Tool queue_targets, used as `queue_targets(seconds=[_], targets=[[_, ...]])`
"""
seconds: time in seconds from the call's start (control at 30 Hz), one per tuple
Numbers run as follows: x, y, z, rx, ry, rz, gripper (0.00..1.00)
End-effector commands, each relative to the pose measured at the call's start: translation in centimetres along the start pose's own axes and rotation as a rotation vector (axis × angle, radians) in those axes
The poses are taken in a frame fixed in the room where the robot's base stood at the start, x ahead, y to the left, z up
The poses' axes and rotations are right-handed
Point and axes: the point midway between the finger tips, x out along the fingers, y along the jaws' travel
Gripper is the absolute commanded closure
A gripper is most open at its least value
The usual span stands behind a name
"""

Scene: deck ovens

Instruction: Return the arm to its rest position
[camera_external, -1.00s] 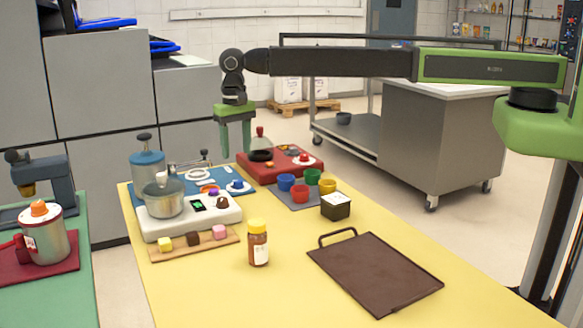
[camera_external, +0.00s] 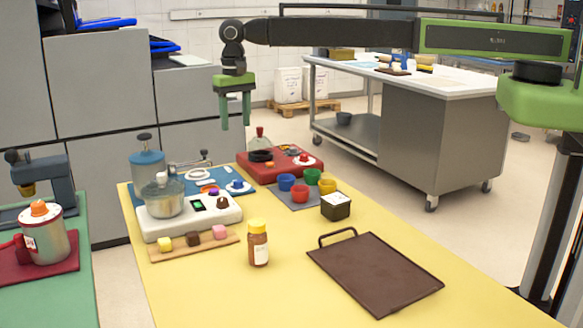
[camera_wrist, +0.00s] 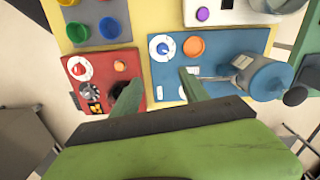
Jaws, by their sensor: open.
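My arm stretches across the top of the external view from the right, with its forearm nearly level. My gripper (camera_external: 235,110) hangs from its end with green fingers pointing down, above the far end of the yellow table (camera_external: 190,290). Its fingers are apart with nothing between them. In the wrist view the gripper (camera_wrist: 160,95) shows its two fingers over the gap between a red board (camera_wrist: 133,62) and a blue board (camera_wrist: 230,40).
The red board (camera_external: 258,176) stands below the gripper. Nearby are a blue canister (camera_external: 147,170), a white scale (camera_external: 220,212) with a pot, coloured cups (camera_external: 300,192), a jar (camera_external: 257,245) and a brown tray (camera_external: 375,275). A steel cart (camera_external: 425,140) stands behind.

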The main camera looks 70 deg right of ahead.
Motion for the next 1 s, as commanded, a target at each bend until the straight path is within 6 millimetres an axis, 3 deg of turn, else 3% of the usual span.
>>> queue_targets(seconds=[0.03, 0.13, 0.33, 0.47, 0.6, 0.7, 0.87, 1.0], targets=[[0.8, 1.2, -1.5, 0.022, 0.0, 0.0, 0.48], [1.8, 5.6, -3.1, 0.069, 0.0, 0.0, 0.48], [3.3, 16.3, -2.9, 0.115, 0.0, 0.0, 0.48], [4.3, 23.7, -0.8, 0.064, 0.0, 0.0, 0.48], [5.2, 31.6, 3.2, -0.069, 0.0, 0.0, 0.48], [5.5, 35.7, 6.4, -0.202, 0.0, 0.0, 0.48], [5.3, 38.9, 10.4, -0.44, 0.001, 0.0, 0.48], [5.3, 38.8, 10.3, -0.6, 0.001, 0.0, 0.48]])
